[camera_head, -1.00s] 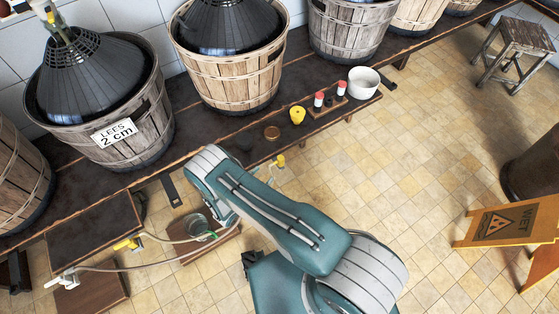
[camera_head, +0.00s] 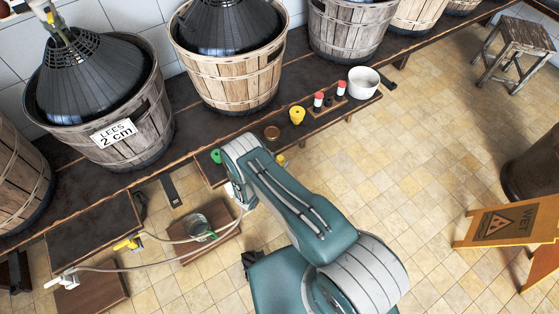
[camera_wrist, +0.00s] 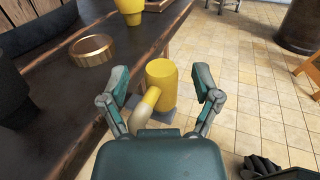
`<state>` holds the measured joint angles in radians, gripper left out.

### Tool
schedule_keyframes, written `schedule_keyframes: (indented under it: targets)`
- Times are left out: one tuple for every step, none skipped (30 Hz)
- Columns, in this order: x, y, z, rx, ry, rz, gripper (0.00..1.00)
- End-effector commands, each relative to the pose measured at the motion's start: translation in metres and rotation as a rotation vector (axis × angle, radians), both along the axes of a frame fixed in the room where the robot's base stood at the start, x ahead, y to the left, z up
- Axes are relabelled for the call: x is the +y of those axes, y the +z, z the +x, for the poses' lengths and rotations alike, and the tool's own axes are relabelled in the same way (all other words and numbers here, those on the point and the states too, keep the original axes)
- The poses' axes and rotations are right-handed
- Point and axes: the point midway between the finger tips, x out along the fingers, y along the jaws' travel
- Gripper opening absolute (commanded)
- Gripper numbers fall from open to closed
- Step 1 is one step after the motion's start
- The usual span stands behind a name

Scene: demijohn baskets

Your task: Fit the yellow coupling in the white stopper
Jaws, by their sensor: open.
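The yellow coupling (camera_wrist: 162,85) stands at the bench edge in the wrist view, with a pale hose end running from its lower left side toward me. My gripper (camera_wrist: 162,76) is open, one finger on each side of the coupling, with visible gaps at both sides. In the head view only a small piece of the yellow coupling (camera_head: 281,159) shows beside my arm, and my gripper is hidden behind it. I cannot pick out the white stopper with certainty; a pale piece shows at the neck of the left demijohn (camera_head: 88,80).
On the bench, a brass lid (camera_head: 272,133), a yellow cup-like piece (camera_head: 297,115), red-capped vials (camera_head: 318,99) and a white bowl (camera_head: 363,81) stand close by. A green piece (camera_head: 216,156) lies left of my arm. Basketed demijohns line the wall. Hoses cross the boards at left.

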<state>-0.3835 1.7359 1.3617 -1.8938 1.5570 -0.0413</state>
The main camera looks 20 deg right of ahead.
Motion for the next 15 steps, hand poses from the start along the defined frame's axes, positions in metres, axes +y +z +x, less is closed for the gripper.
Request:
schedule_keyframes:
  targets:
    - [-0.0034, 0.0000, 0.0022, 0.000, -0.002, 0.000, 0.81]
    - [-0.0042, 0.0000, 0.0031, 0.000, -0.002, 0.000, 0.81]
    - [-0.0045, 0.0000, 0.0036, 0.000, -0.001, 0.000, 0.81]
    - [-0.0045, 0.0000, 0.0038, 0.000, 0.000, 0.000, 0.81]
    - [-0.0043, 0.0000, 0.0037, 0.000, 0.000, 0.000, 0.81]
    - [-0.0041, 0.0000, 0.0036, 0.000, 0.000, 0.000, 0.81]
    - [-0.0040, 0.0000, 0.0036, 0.000, 0.000, 0.000, 0.81]
    - [-0.0040, 0.0000, 0.0036, 0.000, 0.000, 0.000, 0.81]
    - [-0.0040, 0.0000, 0.0035, 0.000, 0.000, 0.000, 0.72]
    - [-0.0040, 0.0000, 0.0035, 0.000, 0.000, 0.000, 0.59]
    - [-0.0039, 0.0000, 0.0035, 0.000, 0.000, 0.000, 0.45]
    - [-0.0039, 0.0000, 0.0035, 0.000, 0.000, 0.000, 0.27]
    - [-0.0040, 0.0000, 0.0034, 0.000, 0.000, 0.000, 0.14]
    - [-0.0040, -0.0001, 0.0034, 0.000, 0.000, 0.000, 0.05]
    - [-0.0039, -0.0001, 0.0035, 0.000, 0.000, 0.000, 0.04]
